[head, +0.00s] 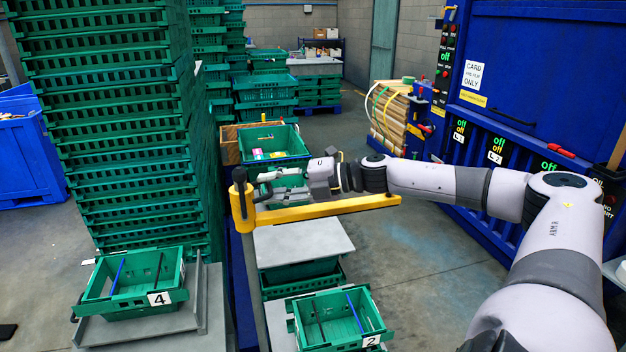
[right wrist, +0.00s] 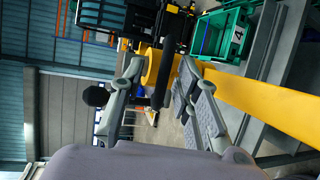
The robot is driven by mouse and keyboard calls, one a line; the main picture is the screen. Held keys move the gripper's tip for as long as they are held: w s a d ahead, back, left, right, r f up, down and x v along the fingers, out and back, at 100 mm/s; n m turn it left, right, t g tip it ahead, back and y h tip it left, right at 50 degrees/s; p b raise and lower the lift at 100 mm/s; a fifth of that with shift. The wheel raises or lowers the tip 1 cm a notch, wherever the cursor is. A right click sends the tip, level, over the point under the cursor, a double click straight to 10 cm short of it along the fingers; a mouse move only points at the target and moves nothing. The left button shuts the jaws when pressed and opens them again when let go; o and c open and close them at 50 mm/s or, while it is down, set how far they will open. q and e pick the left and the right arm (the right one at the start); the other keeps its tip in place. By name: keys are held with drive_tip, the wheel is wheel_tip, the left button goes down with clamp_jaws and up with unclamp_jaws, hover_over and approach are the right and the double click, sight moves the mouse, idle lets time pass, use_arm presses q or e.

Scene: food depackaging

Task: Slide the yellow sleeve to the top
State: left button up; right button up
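The yellow sleeve (head: 243,208) sits around an upright grey pole (head: 252,285), close below the pole's dark top end (head: 239,176). A long yellow bar (head: 335,207) reaches from the sleeve to the right. My right gripper (head: 260,189) is beside the sleeve, above the bar, with its fingers apart. In the right wrist view, the yellow sleeve (right wrist: 152,68) shows between and beyond the fingertips of the right gripper (right wrist: 160,72). Whether the fingers touch it is unclear. My left gripper is not in view.
Tall stacks of green crates (head: 110,130) stand at the left. Green crates numbered 4 (head: 125,308) and 2 (head: 345,335) sit low in front. A blue machine with a control panel (head: 540,75) stands at the right. Open floor (head: 430,255) lies between.

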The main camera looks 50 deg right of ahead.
drive_tip(key=shift+v, duration=1.3)
drive_tip(key=v, duration=0.8)
drive_tip(key=shift+s+d+r, duration=0.1)
drive_tip(key=shift+d, duration=0.05)
